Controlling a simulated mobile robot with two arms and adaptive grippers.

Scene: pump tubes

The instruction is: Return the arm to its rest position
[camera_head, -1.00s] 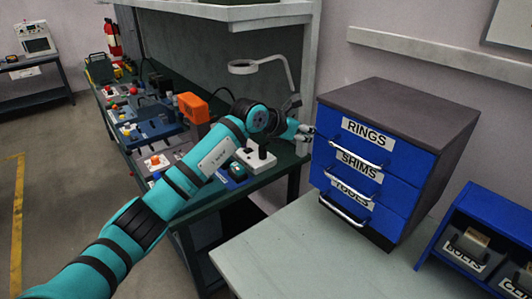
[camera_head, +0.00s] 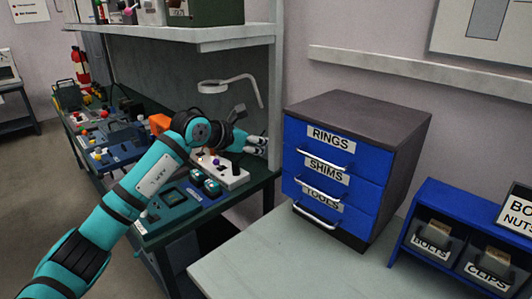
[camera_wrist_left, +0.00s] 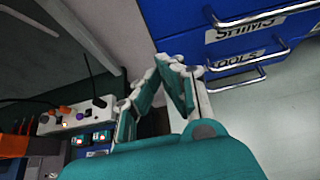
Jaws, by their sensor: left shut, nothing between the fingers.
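My left arm (camera_head: 145,185) is teal with black bands and reaches in from the lower left over the workbench. My left gripper (camera_head: 262,145) is at its end, just left of the blue drawer cabinet and apart from it. In the left wrist view the left gripper's fingers (camera_wrist_left: 172,62) come together at the tips with nothing between them. My right gripper is in neither view.
The blue cabinet (camera_head: 335,190) has drawers labelled RINGS, SHIMS and TOOLS, all looking closed, with protruding handles. A white power strip (camera_head: 222,172) lies on the workbench below the gripper. A shelf (camera_head: 215,38) overhangs the bench. A blue bin rack (camera_head: 440,215) stands right.

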